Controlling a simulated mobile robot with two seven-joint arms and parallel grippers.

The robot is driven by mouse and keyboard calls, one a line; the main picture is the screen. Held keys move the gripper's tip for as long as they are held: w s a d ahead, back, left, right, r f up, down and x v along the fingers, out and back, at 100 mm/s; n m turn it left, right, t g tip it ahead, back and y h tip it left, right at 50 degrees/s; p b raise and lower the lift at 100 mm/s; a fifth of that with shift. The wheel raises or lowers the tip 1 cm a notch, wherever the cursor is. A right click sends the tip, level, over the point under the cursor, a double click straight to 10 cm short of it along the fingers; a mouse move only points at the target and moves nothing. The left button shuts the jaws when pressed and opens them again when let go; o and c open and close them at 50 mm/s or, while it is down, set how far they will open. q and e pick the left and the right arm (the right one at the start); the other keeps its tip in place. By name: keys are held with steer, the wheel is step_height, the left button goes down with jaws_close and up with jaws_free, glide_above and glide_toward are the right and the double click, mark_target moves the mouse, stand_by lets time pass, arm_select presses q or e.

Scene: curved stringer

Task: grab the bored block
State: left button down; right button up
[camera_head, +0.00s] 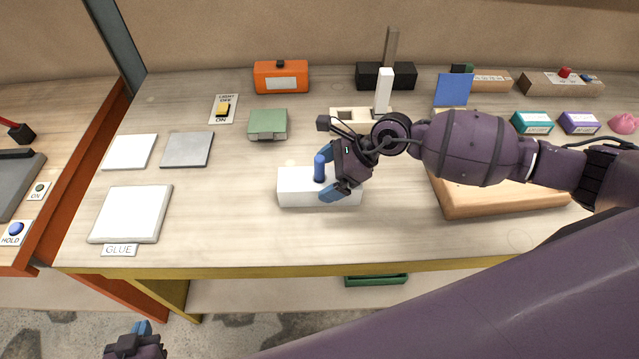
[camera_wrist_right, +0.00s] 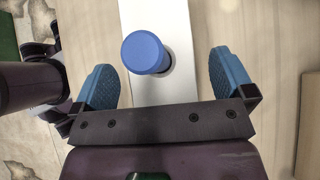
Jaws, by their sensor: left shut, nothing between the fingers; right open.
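A long white block (camera_head: 297,190) lies on the table in front of me, and a blue peg (camera_head: 319,170) stands in a round hole in its top. The right wrist view shows the white block (camera_wrist_right: 180,92) and the blue peg (camera_wrist_right: 143,52), with a dark edge of the hole beside the peg. My right gripper (camera_head: 333,172) is open over the block. In the right wrist view its blue fingers (camera_wrist_right: 163,78) are on either side of the block, with the peg between and ahead of them. My left gripper (camera_head: 141,328) is shut and empty at the bottom left, away from the table.
A wooden board (camera_head: 490,203) is right of the block, partly behind my right arm. A beige holed piece (camera_head: 345,114) and an upright white bar (camera_head: 383,92) stand behind. White pads (camera_head: 130,213) and a grey pad (camera_head: 187,149) lie left. The front table strip is clear.

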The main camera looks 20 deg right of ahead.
steer(key=shift+a+f, duration=0.35)
steer(key=shift+f, duration=0.1)
steer(key=shift+w, duration=0.1)
steer(key=c, duration=1.2)
steer(key=shift+o, duration=0.2)
steer(key=shift+r, duration=0.1)
